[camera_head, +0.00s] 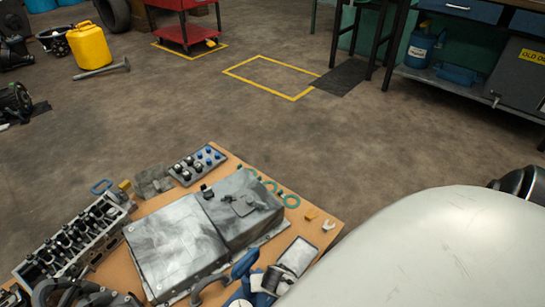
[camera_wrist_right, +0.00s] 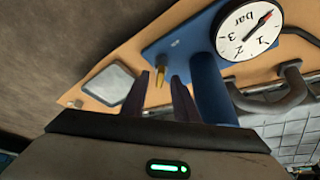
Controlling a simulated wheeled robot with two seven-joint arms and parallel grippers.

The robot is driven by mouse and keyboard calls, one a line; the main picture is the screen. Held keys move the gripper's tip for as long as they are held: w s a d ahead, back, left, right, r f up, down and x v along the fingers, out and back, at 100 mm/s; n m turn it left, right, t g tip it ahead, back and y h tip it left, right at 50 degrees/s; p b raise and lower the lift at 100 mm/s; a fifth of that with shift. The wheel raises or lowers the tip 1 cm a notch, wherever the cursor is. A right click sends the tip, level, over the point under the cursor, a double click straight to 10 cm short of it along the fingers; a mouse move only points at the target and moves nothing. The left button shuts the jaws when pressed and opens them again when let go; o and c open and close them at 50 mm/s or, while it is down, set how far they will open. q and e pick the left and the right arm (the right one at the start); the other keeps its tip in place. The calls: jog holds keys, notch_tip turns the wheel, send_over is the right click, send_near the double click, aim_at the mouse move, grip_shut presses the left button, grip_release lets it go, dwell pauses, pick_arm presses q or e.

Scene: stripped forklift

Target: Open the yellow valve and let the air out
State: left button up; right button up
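The yellow valve (camera_wrist_right: 160,76) shows in the right wrist view as a small upright piece at the edge of a blue plate (camera_wrist_right: 176,44). My right gripper (camera_wrist_right: 161,82) is open, with one dark finger on each side of the valve and a visible gap around it. A white round gauge (camera_wrist_right: 249,30) marked "bar", with a red needle, sits at the upper right, beside a blue cylinder (camera_wrist_right: 211,88). The valve cannot be made out in the head view, where a large pale arm part covers the lower right. My left gripper is not in view.
An orange-brown board (camera_head: 325,215) carries a grey metal case (camera_head: 180,245), a cylinder head (camera_head: 75,240), green rings (camera_head: 290,201) and a pale square pad (camera_head: 298,256). Curved dark pipes (camera_wrist_right: 275,98) lie right of the blue cylinder.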

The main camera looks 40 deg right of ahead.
jog(key=shift+c, duration=0.4)
grip_shut()
